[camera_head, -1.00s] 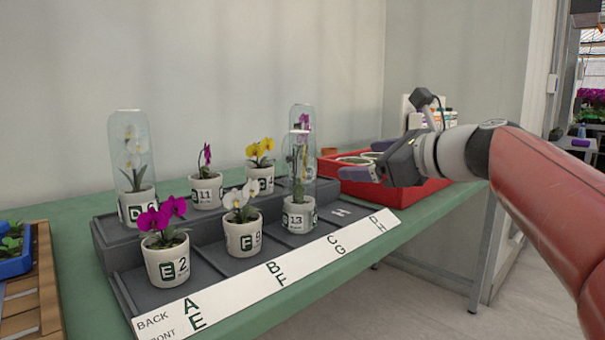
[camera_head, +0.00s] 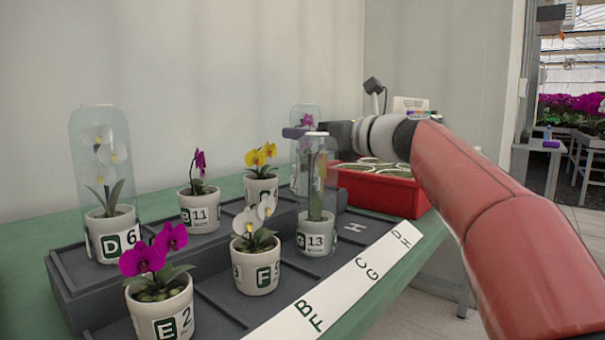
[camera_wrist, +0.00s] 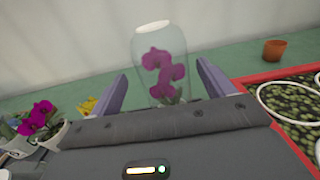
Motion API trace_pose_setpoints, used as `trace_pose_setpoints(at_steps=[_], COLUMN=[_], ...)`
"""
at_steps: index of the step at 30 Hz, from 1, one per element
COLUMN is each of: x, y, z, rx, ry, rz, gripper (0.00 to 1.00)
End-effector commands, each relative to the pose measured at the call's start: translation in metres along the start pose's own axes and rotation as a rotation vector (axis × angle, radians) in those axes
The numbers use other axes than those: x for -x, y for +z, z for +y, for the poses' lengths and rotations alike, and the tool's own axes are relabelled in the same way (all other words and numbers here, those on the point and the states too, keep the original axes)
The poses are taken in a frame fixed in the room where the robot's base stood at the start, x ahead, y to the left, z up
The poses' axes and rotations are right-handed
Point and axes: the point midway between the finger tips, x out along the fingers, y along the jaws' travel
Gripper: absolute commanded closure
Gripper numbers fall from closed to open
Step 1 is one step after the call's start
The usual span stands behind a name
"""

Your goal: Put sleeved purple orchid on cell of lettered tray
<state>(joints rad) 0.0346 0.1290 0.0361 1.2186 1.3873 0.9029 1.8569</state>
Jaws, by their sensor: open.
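The sleeved purple orchid (camera_wrist: 164,75) stands upright in a clear sleeve, centred ahead of my gripper (camera_wrist: 162,72) in the wrist view, between the lines of its two fingers. The lettered tray (camera_head: 350,276) is grey and stepped, with a white strip lettered A to H. Its front cell H (camera_head: 355,227) looks empty.
On the tray stand sleeved white D 6 (camera_head: 112,235), B 11 (camera_head: 198,213), a yellow orchid (camera_head: 261,188), purple E 2 (camera_head: 163,308), white F (camera_head: 256,268) and sleeved G 13 (camera_head: 316,237). A red crate (camera_head: 385,194) stands right. A small terracotta pot (camera_wrist: 274,50) is behind.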

Motion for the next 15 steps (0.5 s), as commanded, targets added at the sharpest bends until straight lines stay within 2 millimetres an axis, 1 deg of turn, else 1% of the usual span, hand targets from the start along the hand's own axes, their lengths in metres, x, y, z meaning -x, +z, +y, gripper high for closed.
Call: trace_pose_setpoints(at_steps=[3,7,10,15], x=[-0.020,-0.037,-0.044,-0.045], y=[-0.004,-0.003,-0.003,-0.003], z=[-0.004,-0.004,-0.004,-0.004], rx=[-0.001,0.001,0.001,0.001], ry=[0.004,0.003,0.001,0.001], rz=[0.001,0.001,0.001,0.001], gripper=[0.19,0.19,0.19,0.19])
